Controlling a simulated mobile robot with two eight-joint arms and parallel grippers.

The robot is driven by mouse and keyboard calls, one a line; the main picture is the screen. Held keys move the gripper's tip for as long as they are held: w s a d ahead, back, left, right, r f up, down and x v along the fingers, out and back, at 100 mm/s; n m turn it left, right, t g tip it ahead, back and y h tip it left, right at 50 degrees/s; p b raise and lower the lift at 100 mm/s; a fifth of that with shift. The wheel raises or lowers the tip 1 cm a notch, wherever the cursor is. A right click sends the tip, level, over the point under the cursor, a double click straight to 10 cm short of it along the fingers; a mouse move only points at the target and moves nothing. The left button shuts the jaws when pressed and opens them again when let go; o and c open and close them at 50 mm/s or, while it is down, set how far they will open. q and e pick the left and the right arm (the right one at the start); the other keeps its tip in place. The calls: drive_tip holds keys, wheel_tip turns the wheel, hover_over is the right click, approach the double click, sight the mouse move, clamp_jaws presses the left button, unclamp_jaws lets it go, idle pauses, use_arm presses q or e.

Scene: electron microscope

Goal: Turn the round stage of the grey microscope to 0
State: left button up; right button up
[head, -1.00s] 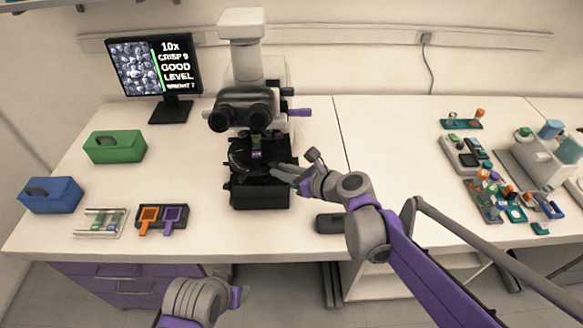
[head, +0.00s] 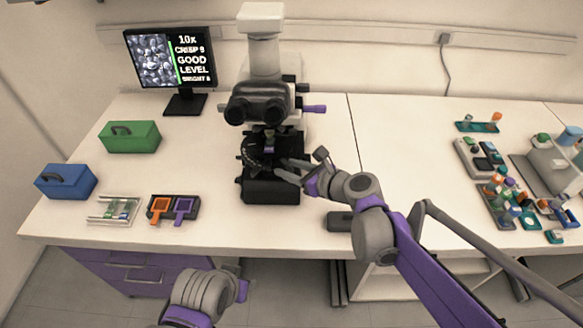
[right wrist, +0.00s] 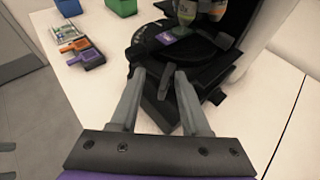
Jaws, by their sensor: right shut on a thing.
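The grey microscope (head: 262,60) stands on the bench with a dark lower body. Its round stage (head: 254,152) is a black disc with pale marks along its left edge; a slide with a purple-pink patch lies on it. The stage also shows in the right wrist view (right wrist: 196,46). My right gripper (head: 279,168) is at the front right of the stage. The stage's angle reading is too small to read.
The monitor (head: 170,58) reads 10x, GOOD and LEVEL. Green (head: 130,137) and blue (head: 66,181) boxes, a slide rack (head: 113,210) and a dark holder (head: 160,199) with orange and purple pieces lie left. A dark block (head: 340,221) lies near the front edge.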

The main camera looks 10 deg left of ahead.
drive_tip(key=shift+s+d+r, duration=0.15)
drive_tip(key=shift+d, duration=0.25)
drive_tip(key=v, duration=1)
drive_tip(key=shift+p, duration=0.3)
drive_tip(key=shift+a, duration=0.1)
